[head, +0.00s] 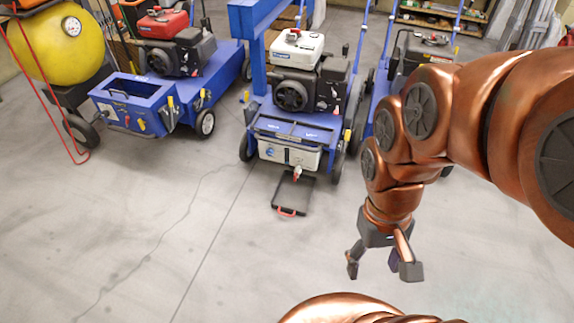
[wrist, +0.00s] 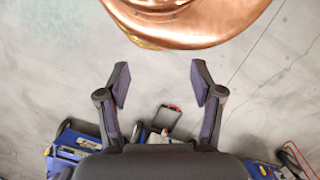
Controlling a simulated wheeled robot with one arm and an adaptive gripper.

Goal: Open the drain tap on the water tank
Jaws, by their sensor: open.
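The water tank (head: 275,152) is a pale grey box at the front of the middle blue machine in the head view. A small tap (head: 297,172) with a whitish and red part sticks out low on its front. The tap is too small to tell its handle position. My gripper (head: 382,268) hangs over bare floor, to the right and in front of the tap, well apart from it. It points down, open and empty. In the wrist view my gripper (wrist: 160,84) shows its two fingers spread with nothing between them.
A black tray (head: 294,190) with a red handle lies on the floor below the tap; it also shows in the wrist view (wrist: 164,119). Blue machines (head: 195,95) stand to either side. A yellow tank (head: 65,45) is far left. The front floor is clear.

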